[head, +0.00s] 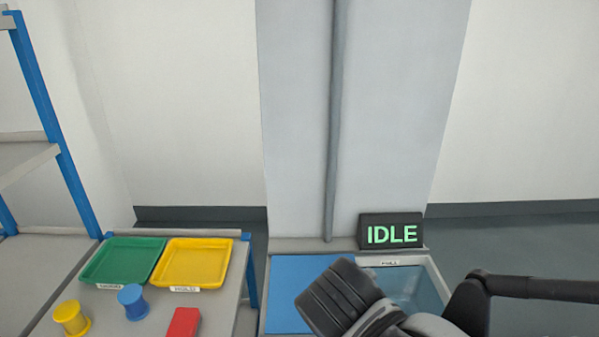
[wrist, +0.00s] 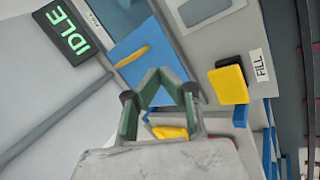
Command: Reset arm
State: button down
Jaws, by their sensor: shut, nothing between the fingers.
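My gripper (wrist: 158,74) shows in the wrist view with its two greenish fingers angled in and their tips together, shut and empty. It is in front of a blue panel (wrist: 150,48) that has a short orange-yellow bar (wrist: 132,57) on it. In the head view, a dark ridged part and grey links of my arm cover the lower middle right. I cannot make out the fingertips there.
An IDLE display (head: 391,232) stands behind a blue-topped station (head: 284,301). Green (head: 124,260) and yellow (head: 193,262) trays, two spools (head: 72,318) (head: 132,302) and a red block (head: 184,322) sit on the left table.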

jog(key=d+r+m+t+y, duration=0.1)
jog(key=d+r+m+y, duration=0.1)
jog(key=d+r+m, duration=0.4)
jog(key=d+m, duration=0.5)
jog(key=m, duration=0.2)
jog(key=shift+s+d+r, duration=0.15)
jog(key=shift+s+d, duration=0.15)
jog(key=shift+d, duration=0.05)
dwell(1.2)
